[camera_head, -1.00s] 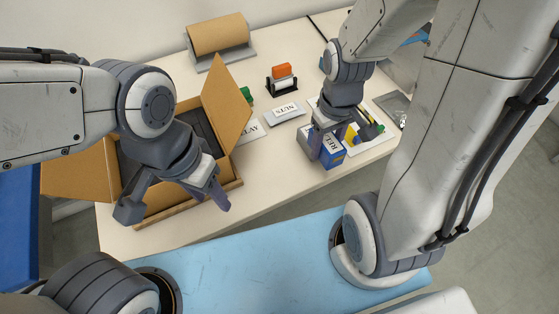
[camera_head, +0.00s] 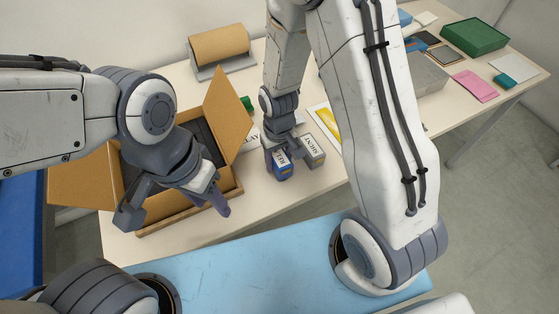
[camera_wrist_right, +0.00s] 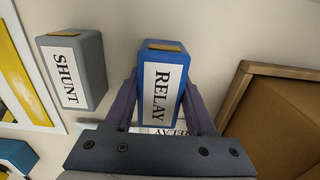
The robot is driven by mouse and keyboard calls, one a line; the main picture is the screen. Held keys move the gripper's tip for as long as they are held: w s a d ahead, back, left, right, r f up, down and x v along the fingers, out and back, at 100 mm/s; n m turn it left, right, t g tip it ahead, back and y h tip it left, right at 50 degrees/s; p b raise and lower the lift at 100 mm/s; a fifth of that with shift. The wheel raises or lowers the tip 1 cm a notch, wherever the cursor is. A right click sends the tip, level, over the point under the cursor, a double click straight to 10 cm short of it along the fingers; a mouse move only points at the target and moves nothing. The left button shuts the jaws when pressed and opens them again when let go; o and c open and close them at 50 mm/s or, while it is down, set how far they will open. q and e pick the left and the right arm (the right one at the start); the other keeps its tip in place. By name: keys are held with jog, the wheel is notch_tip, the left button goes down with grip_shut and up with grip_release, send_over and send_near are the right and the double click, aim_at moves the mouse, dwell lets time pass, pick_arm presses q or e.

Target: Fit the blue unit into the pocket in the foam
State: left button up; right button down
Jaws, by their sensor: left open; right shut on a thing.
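The blue unit (camera_head: 284,174), labelled RELAY, is between the fingers of my right gripper (camera_head: 283,155), which is shut on it. In the right wrist view the blue unit (camera_wrist_right: 165,55) stands between both fingers (camera_wrist_right: 162,100), its label facing the camera. I cannot tell its exact height above the table. The dark foam (camera_head: 205,137) is inside the open cardboard box (camera_head: 233,193), to the left of the unit. My left arm covers much of the foam and its pocket is not visible. My left gripper (camera_head: 174,208) is open and empty over the box's front.
A grey SHUNT block (camera_head: 314,151) stands just right of the blue unit. A yellow-and-white sheet (camera_head: 326,118) lies behind it. A raised box flap (camera_head: 228,112) stands between foam and unit. A brown roll (camera_head: 218,43) is at the back. Clear table lies in front of the unit.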

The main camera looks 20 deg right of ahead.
aim_at(279, 157)
jog(key=shift+f, duration=0.6)
jog(key=shift+f, duration=0.3)
jog(key=shift+c, duration=1.1)
grip_release()
jog(key=shift+r, duration=0.1)
notch_tip(279, 157, up, 11)
jog(key=shift+s+f, duration=0.15)
jog(key=shift+f, duration=0.05)
